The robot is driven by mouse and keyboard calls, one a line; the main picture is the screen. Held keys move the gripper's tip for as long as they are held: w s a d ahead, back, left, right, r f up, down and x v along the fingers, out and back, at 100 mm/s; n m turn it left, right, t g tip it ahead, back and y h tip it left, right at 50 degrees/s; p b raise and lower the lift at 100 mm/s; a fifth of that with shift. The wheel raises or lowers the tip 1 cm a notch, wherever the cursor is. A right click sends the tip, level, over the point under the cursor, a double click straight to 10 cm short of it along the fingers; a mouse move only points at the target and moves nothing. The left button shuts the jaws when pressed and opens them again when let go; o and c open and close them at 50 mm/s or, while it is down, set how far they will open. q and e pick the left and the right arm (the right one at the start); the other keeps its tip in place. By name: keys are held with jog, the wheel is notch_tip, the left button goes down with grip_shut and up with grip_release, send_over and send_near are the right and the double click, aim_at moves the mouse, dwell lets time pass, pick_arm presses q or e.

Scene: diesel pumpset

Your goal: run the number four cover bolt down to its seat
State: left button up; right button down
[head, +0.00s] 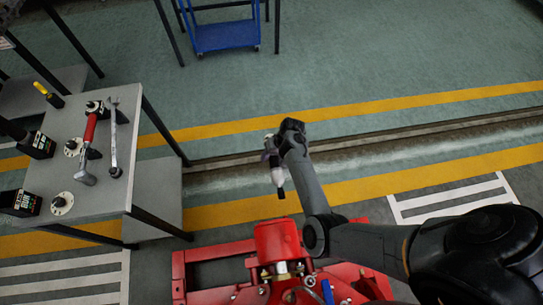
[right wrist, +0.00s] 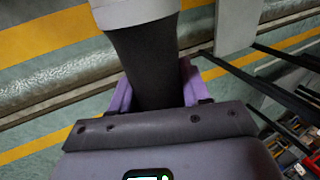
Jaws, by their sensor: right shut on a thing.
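My right gripper (head: 269,158) is shut on a powered driver (head: 276,176) with a pale body and a dark nose that points down. It hangs above and behind the red pumpset (head: 277,242), apart from it. In the right wrist view, the purple fingers of the gripper (right wrist: 155,92) are on either side of the driver's dark grip (right wrist: 145,65), below a pale grey collar. The number four cover bolt cannot be made out; small bolt heads show on the pumpset, and my right arm covers part of its right side. My left gripper is not in view.
A grey workbench (head: 62,180) at the left holds a red-handled tool (head: 90,128), a wrench (head: 113,140), black boxes and several round pale pieces. A blue cart (head: 226,36) stands at the back. Open floor lies between bench and pumpset.

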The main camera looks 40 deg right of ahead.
aim_at(272, 162)
pick_arm(q)
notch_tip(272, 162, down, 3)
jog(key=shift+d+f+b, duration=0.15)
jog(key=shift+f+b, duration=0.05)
jog(key=shift+b, duration=0.95)
pick_arm(e)
notch_tip(272, 162, down, 4)
jog(key=shift+r, duration=0.2)
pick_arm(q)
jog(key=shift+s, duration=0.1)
pick_arm(e)
jog(key=shift+s, duration=0.2)
